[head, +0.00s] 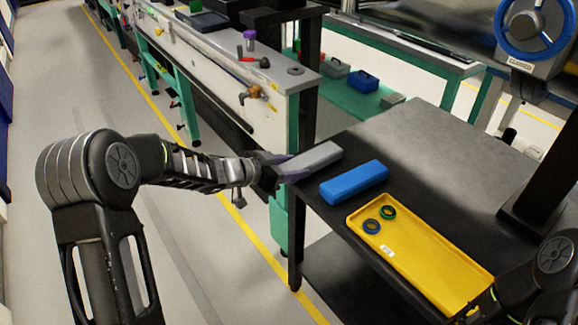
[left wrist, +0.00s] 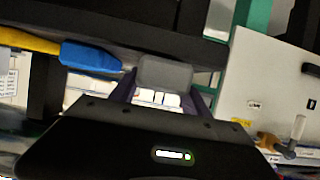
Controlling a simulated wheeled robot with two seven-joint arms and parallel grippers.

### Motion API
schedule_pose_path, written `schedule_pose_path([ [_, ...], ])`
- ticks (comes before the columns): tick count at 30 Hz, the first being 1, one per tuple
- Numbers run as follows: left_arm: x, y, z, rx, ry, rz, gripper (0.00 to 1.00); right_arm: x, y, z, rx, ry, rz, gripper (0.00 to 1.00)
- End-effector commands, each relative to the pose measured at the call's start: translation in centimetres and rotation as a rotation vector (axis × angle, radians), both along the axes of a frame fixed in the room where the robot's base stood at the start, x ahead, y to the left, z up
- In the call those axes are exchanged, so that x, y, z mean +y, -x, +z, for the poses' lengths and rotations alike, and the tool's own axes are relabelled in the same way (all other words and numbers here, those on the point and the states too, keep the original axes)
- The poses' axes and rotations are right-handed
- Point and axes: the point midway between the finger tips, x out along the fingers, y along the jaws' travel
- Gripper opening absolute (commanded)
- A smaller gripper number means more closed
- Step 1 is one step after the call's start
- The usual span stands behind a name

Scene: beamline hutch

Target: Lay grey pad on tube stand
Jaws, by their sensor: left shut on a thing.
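The grey pad (head: 314,158) is a flat block at the left corner of the dark table. My left gripper (head: 284,168) is shut on its near left end. In the left wrist view the grey pad (left wrist: 165,74) sits between the two fingertips (left wrist: 163,88). In the head view the pad overlaps the table edge; I cannot tell whether it touches the top. I cannot pick out with certainty which thing is the tube stand. Part of my right arm shows at the lower right, but its gripper is not visible.
A blue block (head: 354,182) lies close right of the grey pad. A black post (head: 545,150) stands at right. The back of the dark table (head: 430,145) is clear.

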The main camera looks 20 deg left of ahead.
Motion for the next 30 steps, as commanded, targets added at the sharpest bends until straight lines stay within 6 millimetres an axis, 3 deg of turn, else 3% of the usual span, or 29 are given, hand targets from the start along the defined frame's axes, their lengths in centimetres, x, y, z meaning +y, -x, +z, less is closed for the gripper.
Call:
schedule_pose_path([
  [11,-0.14,-0.2,0.01,-0.004,0.002,0.0,0.0,0.0,0.0,-0.05,0.0,0.0,0.0,0.36],
  [12,-0.14,-0.19,0.0,-0.004,0.002,0.0,0.57,0.0,0.0,-0.05,0.0,0.0,0.0,0.36],
  [21,-0.12,-0.15,-0.11,-0.002,0.001,0.0,0.8,0.0,0.0,-0.06,0.0,0.0,0.0,0.36],
  [30,0.09,0.06,-0.14,0.001,0.0,0.001,0.8,0.0,0.0,0.0,0.0,0.0,0.0,0.36],
])
